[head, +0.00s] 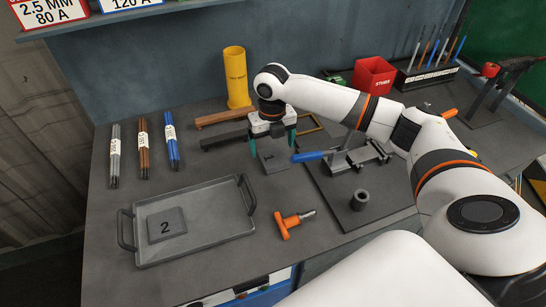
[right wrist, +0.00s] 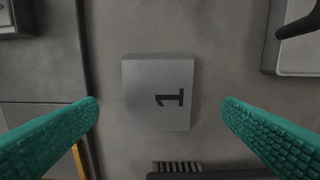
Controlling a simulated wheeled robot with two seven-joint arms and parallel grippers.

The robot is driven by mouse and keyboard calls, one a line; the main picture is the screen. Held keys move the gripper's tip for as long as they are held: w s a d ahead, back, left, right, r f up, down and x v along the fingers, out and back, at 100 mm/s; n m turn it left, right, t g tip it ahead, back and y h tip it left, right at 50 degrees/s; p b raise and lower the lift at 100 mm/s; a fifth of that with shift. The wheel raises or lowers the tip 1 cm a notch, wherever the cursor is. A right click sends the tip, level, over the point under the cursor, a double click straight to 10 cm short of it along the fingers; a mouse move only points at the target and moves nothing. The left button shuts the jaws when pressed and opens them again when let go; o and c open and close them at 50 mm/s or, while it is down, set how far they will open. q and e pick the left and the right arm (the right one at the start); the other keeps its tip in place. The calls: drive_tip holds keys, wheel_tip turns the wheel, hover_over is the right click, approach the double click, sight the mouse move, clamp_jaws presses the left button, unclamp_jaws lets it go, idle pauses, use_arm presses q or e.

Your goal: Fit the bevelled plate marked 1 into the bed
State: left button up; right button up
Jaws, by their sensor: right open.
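The plate marked 1 is a small grey block lying flat on the workbench, seen in the head view (head: 271,161) and, with its black 1, in the right wrist view (right wrist: 145,95). My right gripper (head: 273,147) is over it, open and empty. Its green fingers (right wrist: 160,118) stand apart on either side of the plate in the wrist view, with gaps to both. A dark fixture base (head: 325,202) with a blue-handled clamp (head: 310,156) stands to the right; I cannot tell which part is the bed. My left gripper is not in view.
A grey tray (head: 205,244) holds a plate marked 2 (head: 166,225). An orange-handled tool (head: 288,223) lies in front. A yellow tube (head: 236,77) and a red bin (head: 373,76) stand behind. Coloured rods (head: 144,148) lie at left. A brush (right wrist: 176,167) is near the plate.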

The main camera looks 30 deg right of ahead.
wheel_tip(320, 180, down, 4)
drive_tip(key=shift+d, duration=0.15)
drive_tip(key=shift+r, duration=0.1)
drive_tip(key=c, duration=1.8)
drive_tip(key=shift+w+r, duration=0.1)
wheel_tip(320, 180, up, 10)
wheel_tip(320, 180, up, 7)
drive_tip(key=p, duration=0.5)
hover_over(273, 156)
drive_tip(key=s+a+f+m+b, duration=0.2)
drive_tip(key=s+a+f+m, duration=0.2)
drive_tip(key=m, duration=1.2)
drive_tip(key=s+a+f+m+b, duration=0.3)
drive_tip(key=s+a+m, duration=0.6)
drive_tip(key=m, duration=0.8)
drive_tip(key=shift+s+a+f+b, duration=0.3)
drive_tip(key=shift+s+f, duration=0.2)
drive_tip(key=shift+s, duration=0.4)
